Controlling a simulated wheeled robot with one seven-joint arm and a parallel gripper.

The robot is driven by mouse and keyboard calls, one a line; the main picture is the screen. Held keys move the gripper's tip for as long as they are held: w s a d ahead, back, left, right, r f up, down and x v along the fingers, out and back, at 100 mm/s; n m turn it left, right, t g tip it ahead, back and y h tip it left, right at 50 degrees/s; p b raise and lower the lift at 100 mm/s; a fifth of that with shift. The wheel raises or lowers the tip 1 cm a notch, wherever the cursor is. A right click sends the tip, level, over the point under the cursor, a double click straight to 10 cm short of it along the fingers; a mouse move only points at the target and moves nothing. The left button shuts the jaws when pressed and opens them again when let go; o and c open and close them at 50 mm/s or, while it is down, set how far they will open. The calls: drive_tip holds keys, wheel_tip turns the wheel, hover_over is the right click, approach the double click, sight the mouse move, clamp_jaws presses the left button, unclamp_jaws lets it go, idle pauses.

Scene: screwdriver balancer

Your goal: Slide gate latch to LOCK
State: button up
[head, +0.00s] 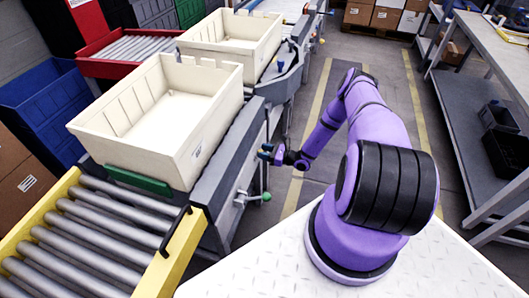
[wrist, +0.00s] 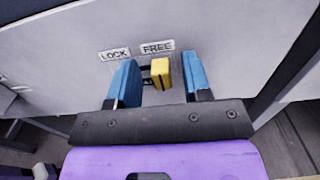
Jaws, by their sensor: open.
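The yellow gate latch (wrist: 160,72) shows in the wrist view on a grey panel (wrist: 225,25). It sits under the FREE label (wrist: 158,47), at the right end of a short dark slot. The LOCK label (wrist: 115,53) is to its left. My gripper (wrist: 161,66) is open, with one blue finger on each side of the latch and a visible gap to both. I cannot tell how deep the fingertips reach around it. In the head view my gripper (head: 267,153) is at the side of the conveyor frame, and the latch is hidden.
Cream crates (head: 165,105) stand on the conveyor above the panel. A yellow-edged roller section (head: 85,240) is at the near left. A grey workbench (head: 490,60) stands at right, with open floor between.

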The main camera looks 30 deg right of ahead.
sight(254, 158)
clamp_jaws()
drive_tip(key=shift+s+a, duration=0.8)
drive_tip(key=shift+a, duration=0.2)
drive_tip(key=shift+s+a, duration=0.75)
drive_tip(key=shift+a, duration=0.25)
unclamp_jaws()
drive_tip(key=v, duration=1)
drive_tip(key=shift+s+d, duration=0.25)
drive_tip(key=shift+s, duration=0.05)
